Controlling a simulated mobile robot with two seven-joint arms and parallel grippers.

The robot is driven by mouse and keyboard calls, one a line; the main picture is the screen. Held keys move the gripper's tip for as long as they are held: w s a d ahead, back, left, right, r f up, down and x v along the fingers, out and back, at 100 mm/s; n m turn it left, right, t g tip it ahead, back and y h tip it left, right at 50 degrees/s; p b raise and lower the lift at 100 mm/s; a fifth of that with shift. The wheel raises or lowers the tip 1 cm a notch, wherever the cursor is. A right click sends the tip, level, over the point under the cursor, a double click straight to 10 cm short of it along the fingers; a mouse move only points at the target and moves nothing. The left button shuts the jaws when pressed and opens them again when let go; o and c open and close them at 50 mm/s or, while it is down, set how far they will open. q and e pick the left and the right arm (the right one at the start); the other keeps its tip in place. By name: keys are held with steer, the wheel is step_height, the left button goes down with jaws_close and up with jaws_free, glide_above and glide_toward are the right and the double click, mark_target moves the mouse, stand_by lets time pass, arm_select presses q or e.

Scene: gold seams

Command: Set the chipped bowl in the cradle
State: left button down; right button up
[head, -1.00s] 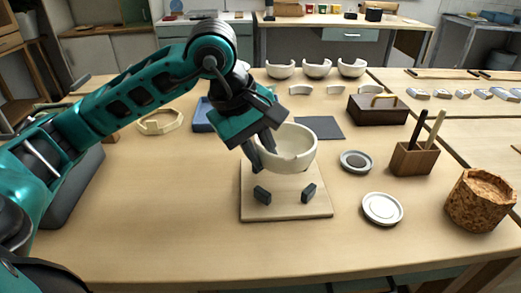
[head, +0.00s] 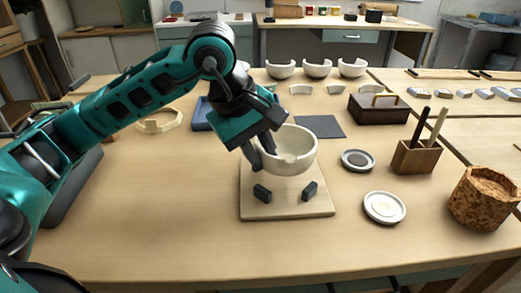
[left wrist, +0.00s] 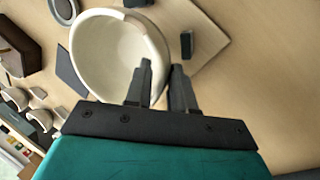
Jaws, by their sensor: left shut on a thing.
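The cream chipped bowl (head: 297,161) is upright over the cradle (head: 287,207), a pale wooden board with dark posts. My left gripper (head: 263,158) is shut on the bowl's left wall. In the left wrist view, the fingers (left wrist: 160,78) pinch the wall of the bowl (left wrist: 105,55), and a dark post (left wrist: 186,44) stands beside it. Two front posts show clear of the bowl in the head view; the bowl hides the back of the board. I cannot tell whether the bowl touches the posts. My right gripper is not in view.
Right of the cradle lie a grey dish (head: 357,160) and a white dish (head: 384,207). A wooden tool holder (head: 414,157) and a cork pot (head: 483,198) stand farther right. A dark mat (head: 320,127) lies behind. The table's front is clear.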

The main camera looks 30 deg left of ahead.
arm_select(q)
steer(key=shift+f+b, duration=0.5)
steer(key=shift+b, duration=0.45)
stand_by(1.5)
steer(key=shift+f, duration=0.2)
steer(key=shift+f+b, duration=0.3)
steer(key=shift+b, duration=0.2)
steer(key=shift+f+b, duration=0.6)
steer(key=shift+b, duration=0.05)
stand_by(0.4)
stand_by(0.6)
steer(key=c, duration=0.9)
jaws_free()
steer(key=shift+f, duration=0.1)
steer(key=shift+s, duration=0.1)
